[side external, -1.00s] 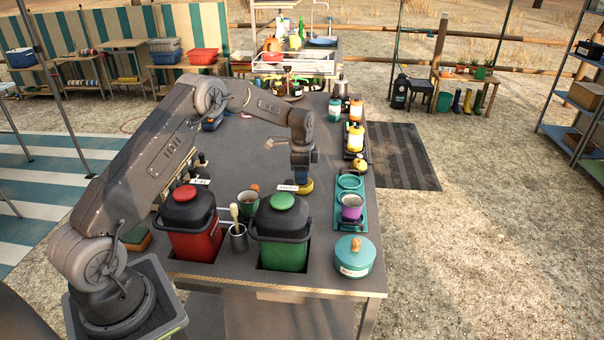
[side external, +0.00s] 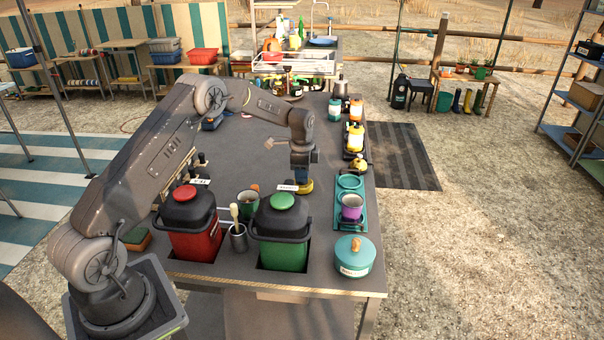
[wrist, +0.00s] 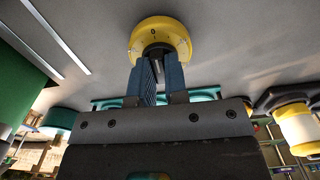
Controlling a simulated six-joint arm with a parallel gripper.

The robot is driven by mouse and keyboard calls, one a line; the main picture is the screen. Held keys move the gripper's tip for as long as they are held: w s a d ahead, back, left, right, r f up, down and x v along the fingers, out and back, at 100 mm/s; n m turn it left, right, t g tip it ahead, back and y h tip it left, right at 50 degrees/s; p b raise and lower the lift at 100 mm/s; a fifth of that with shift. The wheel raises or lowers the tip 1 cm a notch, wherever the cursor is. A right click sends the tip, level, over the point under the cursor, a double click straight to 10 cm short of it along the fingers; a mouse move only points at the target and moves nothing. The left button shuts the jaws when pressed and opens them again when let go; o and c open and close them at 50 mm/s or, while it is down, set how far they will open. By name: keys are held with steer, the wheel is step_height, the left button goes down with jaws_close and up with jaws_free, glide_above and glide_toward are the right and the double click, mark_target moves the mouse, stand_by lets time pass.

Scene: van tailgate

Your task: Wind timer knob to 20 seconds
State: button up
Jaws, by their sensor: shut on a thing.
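The yellow round timer (wrist: 176,27) sits on the grey table at the top of the wrist view. A dark knob (wrist: 157,48) shows at its middle, with a small "0" mark beside it. In the side view the timer (side external: 305,187) is a small yellow shape behind the green-lidded canister. My gripper (wrist: 157,62) points down at the timer, with its blue fingers shut on the knob. In the side view my gripper (side external: 304,176) is right above the timer. The other dial marks are too small or hidden to read.
A green canister (side external: 282,235) and a red canister (side external: 195,240) stand in front of the timer. A teal tray (side external: 340,214) with a purple cup (side external: 351,206) lies to the right. A teal pot (side external: 354,256) is at the near right corner. The table's middle is mostly clear.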

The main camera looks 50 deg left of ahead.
steer(key=shift+m, duration=1.1)
steer(key=shift+m, duration=1.1)
steer(key=shift+m, duration=1.3)
steer(key=shift+m, duration=1.2)
